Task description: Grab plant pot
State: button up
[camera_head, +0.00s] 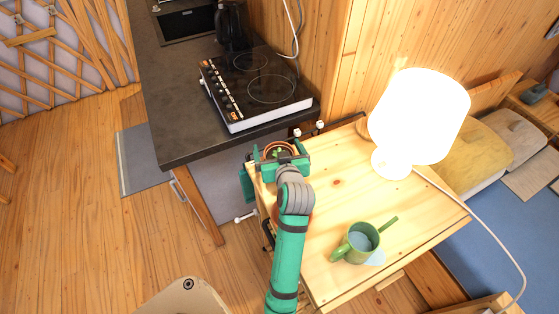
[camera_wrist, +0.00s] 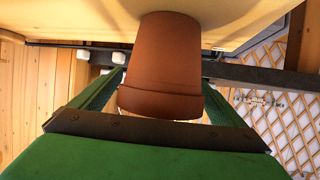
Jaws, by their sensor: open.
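In the wrist view, which looks upside down, the pot (camera_wrist: 165,65) stands on the pale tabletop (camera_wrist: 90,20). My open gripper (camera_wrist: 160,95) has one green finger on each side of the pot. A gap shows at the left finger; I cannot tell whether the right finger touches the pot.
A lit white lamp (camera_head: 418,115) stands at the table's back. A dark counter (camera_head: 175,95) with a hob (camera_head: 257,88) is beyond the pot. Wooden floor (camera_head: 75,215) is clear at left.

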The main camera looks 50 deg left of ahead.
jog(key=c, duration=1.4)
jog(key=shift+o, duration=0.2)
jog(key=shift+r, duration=0.15)
